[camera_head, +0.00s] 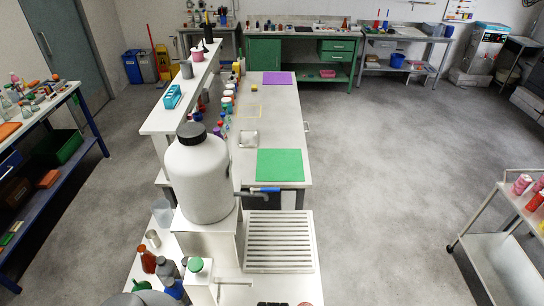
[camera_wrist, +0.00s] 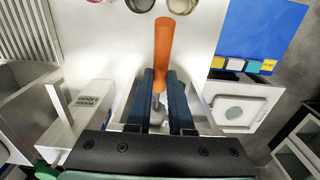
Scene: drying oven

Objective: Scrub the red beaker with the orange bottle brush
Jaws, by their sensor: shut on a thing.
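The brush's orange part sticks out past the fingertips, over a white surface. The brush's far end appears apart from both rims. I cannot make out the brush or the beaker in the head view.
A labelled white block (camera_wrist: 80,115) is on the left. In the head view a large white jug (camera_head: 198,180) stands beside a slatted rack (camera_head: 279,242).

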